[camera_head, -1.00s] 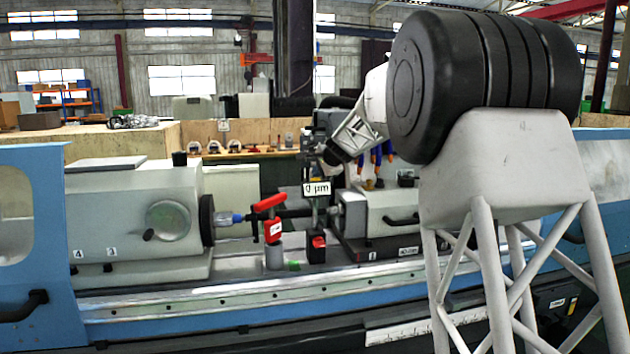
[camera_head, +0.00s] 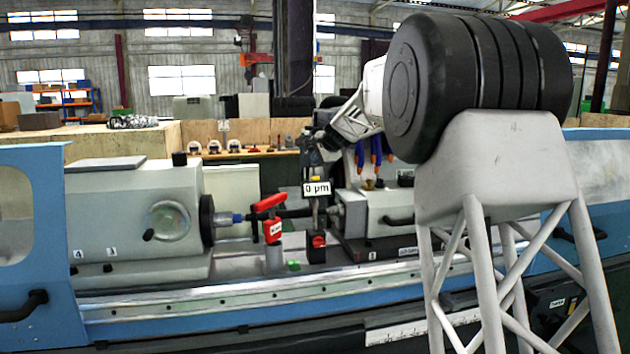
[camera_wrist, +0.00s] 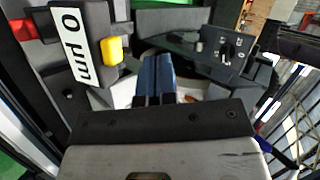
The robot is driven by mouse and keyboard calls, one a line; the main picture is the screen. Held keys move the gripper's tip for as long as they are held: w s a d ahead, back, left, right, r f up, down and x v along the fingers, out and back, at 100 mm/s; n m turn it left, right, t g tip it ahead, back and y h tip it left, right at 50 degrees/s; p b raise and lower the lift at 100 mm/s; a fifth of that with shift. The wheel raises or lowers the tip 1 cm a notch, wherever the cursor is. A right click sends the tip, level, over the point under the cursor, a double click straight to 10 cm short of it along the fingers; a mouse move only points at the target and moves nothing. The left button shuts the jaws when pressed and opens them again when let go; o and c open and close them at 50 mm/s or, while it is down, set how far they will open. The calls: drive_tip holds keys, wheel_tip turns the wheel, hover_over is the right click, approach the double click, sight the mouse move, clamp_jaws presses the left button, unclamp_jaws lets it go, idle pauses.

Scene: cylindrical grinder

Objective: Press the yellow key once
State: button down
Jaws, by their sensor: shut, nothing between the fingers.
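The yellow key (camera_wrist: 112,50) is a small block on the side of a dark box with a white display reading "0 µm" (camera_wrist: 75,43), at the left of the wrist view. In the head view the display (camera_head: 317,189) stands mid-picture, with a small yellow patch (camera_head: 314,178) just above it. My gripper (camera_wrist: 157,60) is shut and empty. Its blue-dark fingers lie to the right of the key in the wrist view, with a visible gap between. In the head view my gripper (camera_head: 313,160) is small and dark, just above the display; its tips are hard to make out.
A red-handled part (camera_head: 270,204) stands left of the display. The grey headstock (camera_head: 135,210) is at the left and the tailstock (camera_head: 375,212) at the right. A dark panel with a knob (camera_wrist: 226,48) is right of my fingers in the wrist view.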

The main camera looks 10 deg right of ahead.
drive_tip(key=shift+w+r, duration=0.25)
drive_tip(key=shift+r, duration=0.5)
drive_tip(key=shift+s+a, duration=0.15)
drive_tip(key=shift+s, duration=0.35)
drive_tip(key=s+a+f+n+g, duration=0.1)
drive_tip(key=s+a+n, duration=0.1)
drive_tip(key=s, duration=0.9)
drive_tip(key=s+a+f+n+g+h, duration=0.1)
drive_tip(key=s+a+f+n, duration=0.15)
drive_tip(key=s, duration=0.95)
drive_tip(key=s+a+n+g, duration=0.2)
drive_tip(key=s+n, duration=0.1)
drive_tip(key=s, duration=0.8)
drive_tip(key=s+f+n+g+h, duration=0.1)
drive_tip(key=s+f, duration=0.4)
drive_tip(key=s, duration=0.7)
drive_tip(key=s+f+n+g+h, duration=0.1)
drive_tip(key=s+f+n, duration=0.2)
drive_tip(key=s+f, duration=0.3)
drive_tip(key=s+f+n, duration=0.2)
drive_tip(key=s+f, duration=0.3)
drive_tip(key=s, duration=1.2)
drive_tip(key=shift+s+a+f+g+h, duration=0.3)
drive_tip(key=shift+f+g+h, duration=0.1)
